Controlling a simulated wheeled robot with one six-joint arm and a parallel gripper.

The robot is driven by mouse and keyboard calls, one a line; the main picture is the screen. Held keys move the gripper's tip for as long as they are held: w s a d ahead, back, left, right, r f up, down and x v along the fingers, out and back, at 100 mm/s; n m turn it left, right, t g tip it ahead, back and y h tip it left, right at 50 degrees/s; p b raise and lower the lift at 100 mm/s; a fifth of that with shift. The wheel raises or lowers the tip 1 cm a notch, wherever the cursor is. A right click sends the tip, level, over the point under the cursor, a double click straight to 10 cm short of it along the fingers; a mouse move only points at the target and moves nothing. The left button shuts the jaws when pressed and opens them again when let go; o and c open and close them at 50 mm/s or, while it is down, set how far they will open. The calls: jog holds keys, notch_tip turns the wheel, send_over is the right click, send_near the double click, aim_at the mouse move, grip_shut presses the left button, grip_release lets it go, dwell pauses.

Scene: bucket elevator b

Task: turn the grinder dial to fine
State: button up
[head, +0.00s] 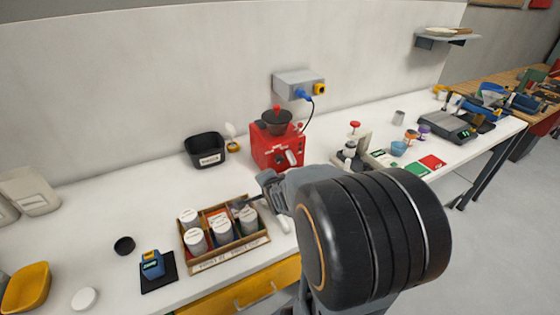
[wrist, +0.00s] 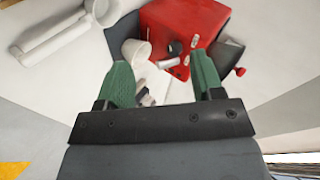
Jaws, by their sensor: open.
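The grinder is a red box (head: 268,150) with a dark hopper (head: 277,122) on top, standing near the back wall. Its front faces me and carries small pale marks and a pale part at the lower right. In the wrist view the red body (wrist: 185,22) is at the top, with a small dark round part (wrist: 175,48) that may be the dial; its setting is too small to read. My gripper (wrist: 163,72) is open, its two green fingers apart with nothing gripped. A white cup (wrist: 137,52) shows beyond the left finger. In the head view my arm hides part of the counter before the grinder.
A wooden tray (head: 228,256) of white-lidded jars lies in front, left of my arm. A black bin (head: 206,148) stands left of the grinder. A wall socket box (head: 297,84) with a blue plug is above. Right are a grey stand (head: 352,155) and coloured cards (head: 415,168).

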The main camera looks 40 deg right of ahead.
aim_at(280, 161)
jog(key=d+f+m+t+h, duration=0.2)
jog(key=d+f+m+t, duration=0.15)
jog(key=d+m, duration=0.6)
jog(key=shift+m+t, duration=0.25)
jog(key=shift+m, duration=0.7)
jog(key=p+x, duration=0.1)
jog(key=x, duration=0.3)
jog(key=p+x, duration=0.1)
jog(key=x, duration=0.3)
jog(key=p+x, duration=0.1)
jog(key=x, duration=0.4)
jog(key=shift+w+a+r, duration=0.2)
jog(key=shift+a+r, duration=0.2)
jog(key=shift+r, duration=0.05)
jog(key=c, duration=0.9)
